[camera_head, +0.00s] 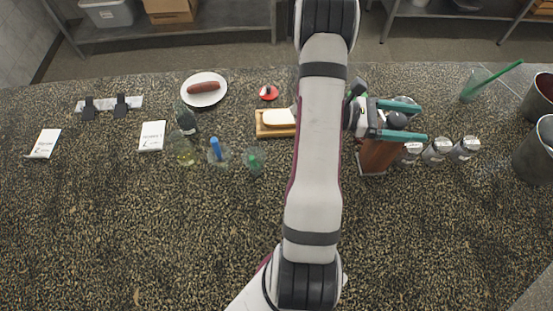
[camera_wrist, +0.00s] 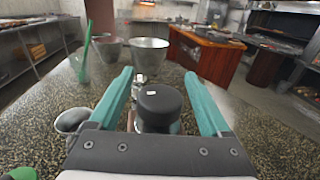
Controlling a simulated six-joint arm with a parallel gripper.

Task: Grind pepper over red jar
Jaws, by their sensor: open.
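My gripper (camera_head: 400,120) is open, with teal fingers on both sides of a round black cap (camera_wrist: 160,104). A small round red thing with a dark middle (camera_head: 268,92) lies left of my arm. It may be the red jar, seen from above.
Several metal shakers (camera_head: 437,150) stand just right of the gripper. A glass with a green straw (camera_head: 475,85) and metal buckets (camera_head: 535,150) are farther right. Left are a wooden board (camera_head: 268,132), bottles (camera_head: 184,150) and a sausage plate (camera_head: 204,101). The front counter is clear.

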